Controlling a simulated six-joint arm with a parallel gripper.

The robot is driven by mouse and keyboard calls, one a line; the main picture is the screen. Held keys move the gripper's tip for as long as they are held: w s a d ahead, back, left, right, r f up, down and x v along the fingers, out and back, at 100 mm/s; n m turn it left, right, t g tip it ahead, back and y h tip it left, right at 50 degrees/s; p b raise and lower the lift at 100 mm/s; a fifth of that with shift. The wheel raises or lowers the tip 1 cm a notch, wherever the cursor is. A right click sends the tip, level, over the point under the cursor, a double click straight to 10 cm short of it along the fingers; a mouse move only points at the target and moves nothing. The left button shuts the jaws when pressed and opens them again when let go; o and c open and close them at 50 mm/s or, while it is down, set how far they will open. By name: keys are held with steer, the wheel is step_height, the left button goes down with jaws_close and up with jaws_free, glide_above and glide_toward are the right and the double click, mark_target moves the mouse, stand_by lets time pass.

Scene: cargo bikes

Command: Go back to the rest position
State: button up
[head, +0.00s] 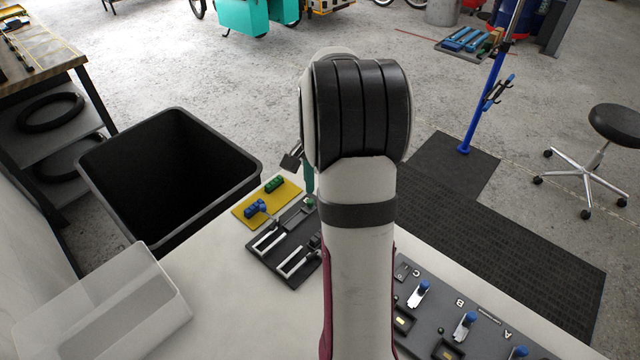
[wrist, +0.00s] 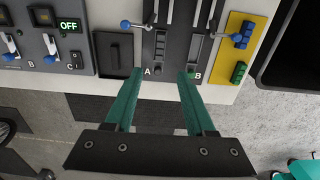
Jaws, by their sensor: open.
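My gripper (wrist: 162,76) shows in the wrist view with its two teal fingers apart and nothing between them. Its tips lie in the picture beside the letters A and B of a dark panel (wrist: 174,75) with two slots. I cannot tell the height of the tips above it. In the head view my arm hides most of the gripper; part of a teal finger (head: 309,177) shows left of the arm, by the dark panel (head: 268,270).
A black bin (head: 98,197) stands beyond the bench. A clear tray (head: 60,310) lies front left. A switch panel (head: 430,318) with blue-tipped levers lies right of my arm.

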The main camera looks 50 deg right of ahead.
steer(key=s+a+r+n, duration=0.1)
steer(key=a+r+n, duration=0.15)
steer(key=a, duration=0.55)
steer(key=s+a+r+n, duration=0.15)
steer(key=a+r, duration=0.25)
steer(key=a, duration=0.4)
steer(key=s+a+f+n+y, duration=0.1)
steer(key=s+a+n, duration=0.7)
steer(key=s+a, duration=0.6)
steer(key=shift+a+n+y, duration=0.3)
steer(key=shift+a+y, duration=0.1)
steer(key=shift+a, duration=0.35)
steer(key=shift+f, duration=0.1)
